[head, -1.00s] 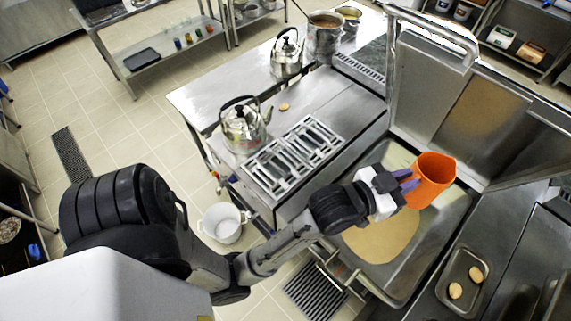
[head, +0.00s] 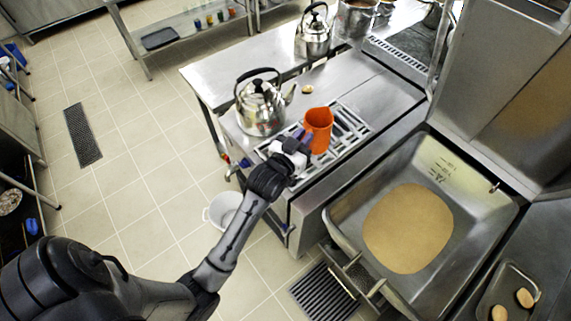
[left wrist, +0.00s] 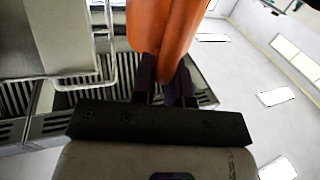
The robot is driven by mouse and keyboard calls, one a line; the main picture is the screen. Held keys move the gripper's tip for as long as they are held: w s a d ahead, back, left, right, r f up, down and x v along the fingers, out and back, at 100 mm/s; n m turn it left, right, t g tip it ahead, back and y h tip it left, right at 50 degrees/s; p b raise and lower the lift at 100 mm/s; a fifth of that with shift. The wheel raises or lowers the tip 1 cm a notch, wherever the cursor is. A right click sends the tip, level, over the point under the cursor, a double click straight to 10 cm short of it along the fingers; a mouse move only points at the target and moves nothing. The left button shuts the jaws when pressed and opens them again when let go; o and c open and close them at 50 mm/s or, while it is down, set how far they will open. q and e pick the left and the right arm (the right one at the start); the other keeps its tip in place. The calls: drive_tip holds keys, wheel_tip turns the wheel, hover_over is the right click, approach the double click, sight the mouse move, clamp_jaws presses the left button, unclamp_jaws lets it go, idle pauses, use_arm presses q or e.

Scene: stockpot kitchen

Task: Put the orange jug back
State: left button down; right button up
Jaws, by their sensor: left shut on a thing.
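The orange jug (head: 318,128) is upright over the slatted metal grate (head: 347,122) on the counter, right of the near kettle. My left gripper (head: 299,138) is shut on the jug from its near left side. In the left wrist view the jug (left wrist: 165,28) rises between the two dark fingers (left wrist: 165,82). I cannot tell whether the jug's base touches the grate. My right gripper is not in view.
A steel kettle (head: 260,106) stands close to the left of the jug, and another kettle (head: 313,36) stands farther back. The open pan (head: 340,212) at the right holds a tan layer. A small tray (head: 510,292) holds two pieces.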

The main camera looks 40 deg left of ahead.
use_arm(q)
drive_tip(key=a+f+b, duration=0.3)
drive_tip(key=f+b, duration=0.4)
drive_tip(key=f, duration=0.3)
drive_tip(key=a+f+n+y+b, duration=0.1)
drive_tip(key=a+f+b, duration=0.2)
drive_tip(key=f+b, duration=0.3)
wheel_tip(320, 180, down, 4)
drive_tip(key=shift+w+a+b, duration=0.15)
drive_tip(key=shift+w+b, duration=0.15)
drive_tip(key=shift+b, duration=0.05)
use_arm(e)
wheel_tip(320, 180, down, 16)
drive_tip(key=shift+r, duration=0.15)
use_arm(q)
drive_tip(key=shift+f, duration=0.25)
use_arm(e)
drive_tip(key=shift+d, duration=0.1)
use_arm(q)
drive_tip(key=shift+f, duration=0.4)
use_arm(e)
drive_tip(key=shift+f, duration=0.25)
use_arm(q)
drive_tip(key=c, duration=1.1)
unclamp_jaws()
drive_tip(key=shift+o, duration=0.2)
drive_tip(key=shift+f, duration=0.1)
